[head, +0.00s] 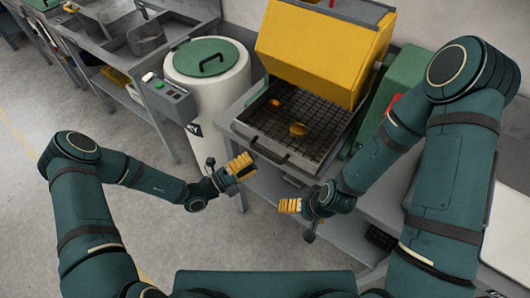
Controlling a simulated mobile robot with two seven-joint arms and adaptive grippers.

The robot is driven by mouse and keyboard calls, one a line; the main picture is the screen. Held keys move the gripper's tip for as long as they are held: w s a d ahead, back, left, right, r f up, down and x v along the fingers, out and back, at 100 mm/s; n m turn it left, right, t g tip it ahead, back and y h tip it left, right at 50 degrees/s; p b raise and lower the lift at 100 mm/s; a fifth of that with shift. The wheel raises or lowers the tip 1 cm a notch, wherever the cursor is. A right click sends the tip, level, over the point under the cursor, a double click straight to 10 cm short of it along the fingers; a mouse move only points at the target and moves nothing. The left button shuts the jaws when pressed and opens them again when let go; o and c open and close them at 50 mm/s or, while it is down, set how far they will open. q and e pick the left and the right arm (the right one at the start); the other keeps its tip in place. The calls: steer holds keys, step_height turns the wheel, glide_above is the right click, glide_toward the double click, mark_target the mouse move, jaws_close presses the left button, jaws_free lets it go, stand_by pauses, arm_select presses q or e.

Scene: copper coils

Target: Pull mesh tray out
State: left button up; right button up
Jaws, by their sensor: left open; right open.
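The dark mesh tray (325,122) sits under the raised yellow hood of a machine on a grey bench. Two small copper-coloured pieces (298,129) lie on its grid. A dark bar handle (268,150) runs along its front left edge. My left gripper (241,166) is open and empty, just in front of the handle's left end; I cannot tell whether it touches. My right gripper (289,206) is open and empty, lower and in front of the tray's front edge, apart from it.
A white cylinder with a green lid (208,58) and a control box (165,97) stand left of the tray. The yellow hood (322,45) rises behind it, with a green housing (402,75) to the right. Open floor lies at the lower left.

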mark_target(265, 153)
arm_select(q)
steer(key=x, duration=0.5)
steer(key=shift+w+d+r, duration=0.1)
steer(key=shift+w+d, duration=0.1)
steer(key=shift+d, duration=0.1)
steer(key=shift+o, duration=0.3)
jaws_close()
